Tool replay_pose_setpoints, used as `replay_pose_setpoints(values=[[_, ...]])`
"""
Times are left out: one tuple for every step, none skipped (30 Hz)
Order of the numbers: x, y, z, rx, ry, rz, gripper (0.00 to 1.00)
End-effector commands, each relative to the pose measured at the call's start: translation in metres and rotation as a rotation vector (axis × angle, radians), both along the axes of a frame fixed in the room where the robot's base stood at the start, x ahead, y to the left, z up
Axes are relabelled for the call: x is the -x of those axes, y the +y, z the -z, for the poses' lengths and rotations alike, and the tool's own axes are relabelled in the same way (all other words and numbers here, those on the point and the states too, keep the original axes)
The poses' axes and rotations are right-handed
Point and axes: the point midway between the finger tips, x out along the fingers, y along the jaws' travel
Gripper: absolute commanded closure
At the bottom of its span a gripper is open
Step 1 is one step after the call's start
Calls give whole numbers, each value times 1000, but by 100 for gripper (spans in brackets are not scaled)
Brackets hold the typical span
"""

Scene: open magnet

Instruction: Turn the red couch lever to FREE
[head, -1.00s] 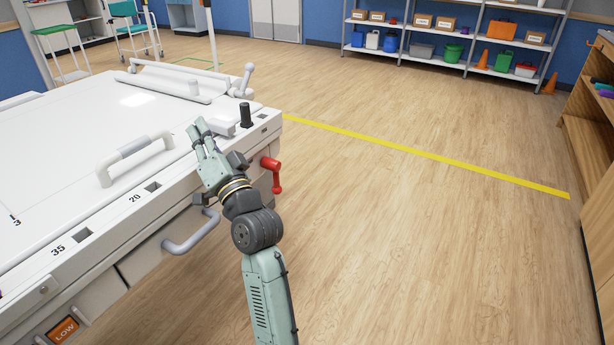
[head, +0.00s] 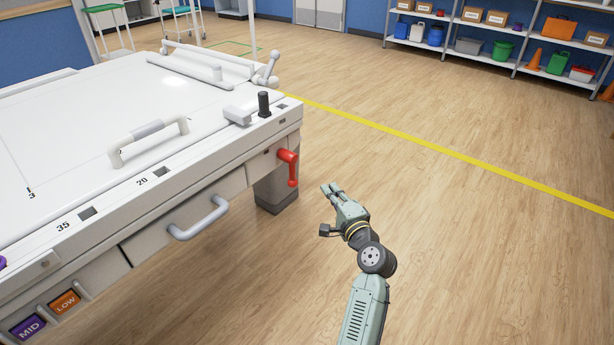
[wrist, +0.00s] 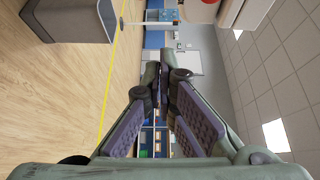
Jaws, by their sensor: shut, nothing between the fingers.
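The red couch lever (head: 291,167) is on the side of the white couch (head: 220,162), near its right-hand end in the head view. Its grip hangs down from a red pivot. My gripper (head: 332,189) is shut and empty, out over the floor to the right of the lever and apart from it. In the wrist view my gripper (wrist: 160,84) shows its fingers closed together. A red part (wrist: 209,1), likely the lever, is cut off at the top edge there. Any FREE marking is not readable.
A grey handle (head: 200,220) juts from the couch side, left of the lever. A black knob (head: 264,104) stands on the couch top. A dark pedestal (head: 277,192) is below the couch end. The floor to the right is open, crossed by a yellow line (head: 440,149).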

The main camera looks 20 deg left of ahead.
Motion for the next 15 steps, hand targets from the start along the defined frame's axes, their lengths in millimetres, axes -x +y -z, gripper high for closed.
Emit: replay_pose_setpoints(values=[[0,0,0,0,-1,0,100],[0,1,0,0,-1,0,100],[-1,1,-1,0,-1,-1,100],[-2,2,-1,1,-2,-1,100],[-4,4,-1,1,-2,-1,100],[-7,6,-2,0,-1,-2,100],[-9,9,-2,0,-1,-3,100],[-12,12,-2,0,-1,-3,100],[-17,16,-3,0,-1,-3,100],[-22,20,-3,-1,-2,-3,100],[-26,23,-3,-1,-1,-3,100],[-33,29,-3,-1,-2,-3,100],[-38,33,-4,-1,-3,-3,100],[-43,37,-3,0,-1,-4,100],[-49,42,-3,-1,-2,-3,100]])
